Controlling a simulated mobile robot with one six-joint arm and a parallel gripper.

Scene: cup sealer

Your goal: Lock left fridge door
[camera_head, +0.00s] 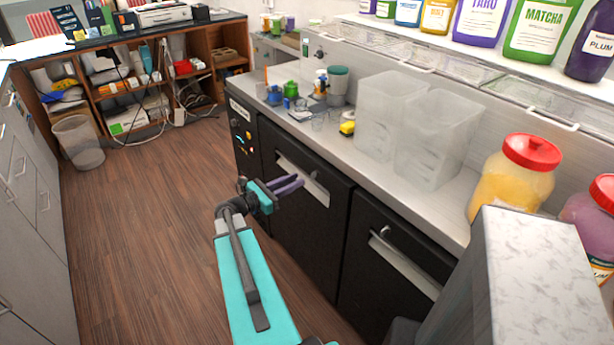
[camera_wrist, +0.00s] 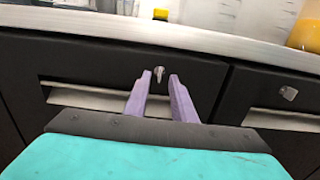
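The left fridge door (camera_head: 285,222) is a black panel under the steel counter, with a pale recessed handle (camera_head: 303,180). It looks shut, and it also fills the middle of the wrist view (camera_wrist: 95,68). A small silver lock (camera_wrist: 159,72) sits above the handle recess near the door's top edge. My gripper (camera_head: 293,184) has purple fingers pointing at this door. In the wrist view the fingers (camera_wrist: 160,76) are apart and empty, with the lock showing between their tips. I cannot tell whether the tips touch the door. The lock's turned state is unclear.
The right fridge door (camera_head: 390,265) with its own lock (camera_wrist: 288,93) is beside it and looks shut. Clear bins (camera_head: 432,140), a yellow item (camera_head: 347,128) and red-lidded jars (camera_head: 515,175) stand on the counter (camera_head: 350,172). The wooden floor (camera_head: 150,220) is open to the left.

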